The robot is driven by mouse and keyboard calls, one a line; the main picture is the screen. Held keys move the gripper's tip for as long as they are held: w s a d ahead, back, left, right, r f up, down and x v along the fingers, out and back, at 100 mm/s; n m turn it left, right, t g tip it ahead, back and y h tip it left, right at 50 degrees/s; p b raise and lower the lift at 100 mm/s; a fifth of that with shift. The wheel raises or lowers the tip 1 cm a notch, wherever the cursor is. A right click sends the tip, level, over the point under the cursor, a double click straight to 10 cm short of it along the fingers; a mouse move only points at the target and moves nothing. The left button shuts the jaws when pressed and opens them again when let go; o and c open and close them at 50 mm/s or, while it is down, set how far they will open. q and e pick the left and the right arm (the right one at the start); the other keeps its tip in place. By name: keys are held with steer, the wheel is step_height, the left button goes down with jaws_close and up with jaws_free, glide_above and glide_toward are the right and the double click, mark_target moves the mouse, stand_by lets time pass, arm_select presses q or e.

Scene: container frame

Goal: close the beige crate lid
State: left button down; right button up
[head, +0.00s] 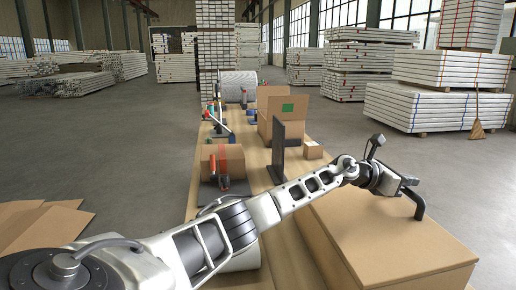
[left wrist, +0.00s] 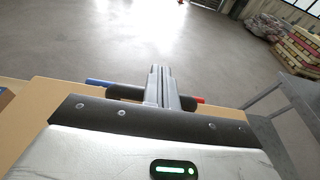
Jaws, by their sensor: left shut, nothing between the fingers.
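The beige crate (head: 400,245) stands at the right front of the head view. Its lid is a broad, flat top panel that looks level, and I cannot tell whether a gap is left at its edges. My left arm reaches across from the left, and my left gripper (head: 416,203) is over the far part of the lid, shut and empty. I cannot tell whether its fingers touch the panel. In the left wrist view the gripper (left wrist: 160,98) shows shut, with beige board (left wrist: 30,130) beside and below it. My right gripper is not in view.
Flat cardboard (head: 40,222) lies at the left. Grey floor is clear beyond the crate.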

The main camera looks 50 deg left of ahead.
arm_select(q)
step_height(320, 180, up, 14)
steer(key=s+a+p, duration=0.1)
steer(key=s+p, duration=0.1)
steer(key=p, duration=0.1)
steer(key=shift+s+a+f, duration=0.15)
steer(key=shift+a, duration=0.1)
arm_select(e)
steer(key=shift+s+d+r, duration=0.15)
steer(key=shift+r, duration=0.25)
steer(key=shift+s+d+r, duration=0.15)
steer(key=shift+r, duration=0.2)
